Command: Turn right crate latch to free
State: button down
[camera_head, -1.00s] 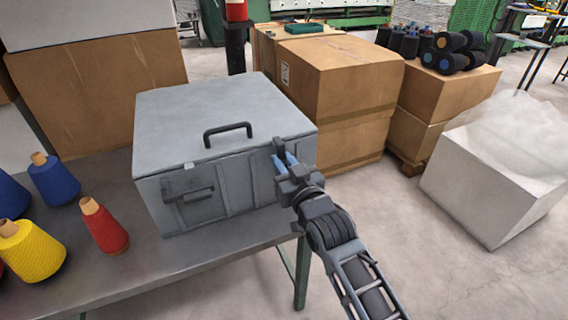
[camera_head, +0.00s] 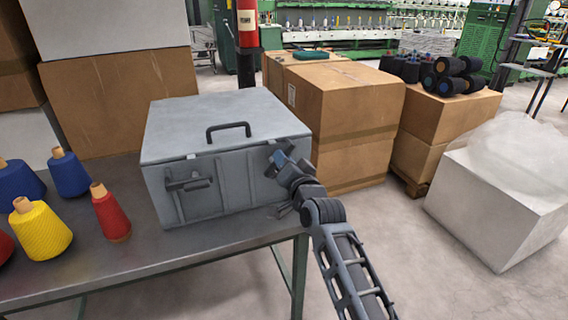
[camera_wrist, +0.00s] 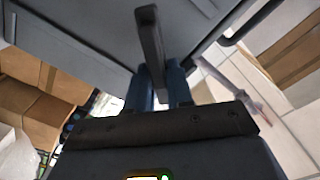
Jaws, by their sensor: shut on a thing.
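The grey metal crate (camera_head: 215,125) stands on the table with its lid down and a dark carry handle on top. Its left latch (camera_head: 187,183) is a dark bar lying roughly level on the front face. My gripper (camera_head: 280,161) is at the right end of the front face and largely hides the right latch in the head view. In the wrist view the right latch (camera_wrist: 151,38) is a dark bar running between the blue fingertips of my gripper (camera_wrist: 160,78), which is shut on it. The latch's exact turn angle cannot be told.
Yarn cones, including a yellow one (camera_head: 40,232) and a red one (camera_head: 110,212), stand on the table (camera_head: 150,262) left of the crate. Cardboard boxes (camera_head: 345,115) stand behind and right. A white bin (camera_head: 497,205) is at far right, with open floor before it.

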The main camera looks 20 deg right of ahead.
jog(key=m, duration=0.3)
jog(key=shift+d+f+m+p, duration=0.25)
jog(key=shift+f+m+p, duration=0.05)
jog(key=shift+m, duration=0.1)
jog(key=m, duration=0.3)
jog(key=f+m+p, duration=0.1)
jog(key=m, duration=0.1)
jog(key=shift+d+f+m, duration=0.2)
jog(key=shift+m, duration=0.2)
jog(key=c, duration=1.1)
grip_release()
jog(key=s+p, duration=0.2)
jog(key=s, duration=0.5)
jog(key=shift+s+p, duration=0.35)
jog(key=shift+s, duration=0.05)
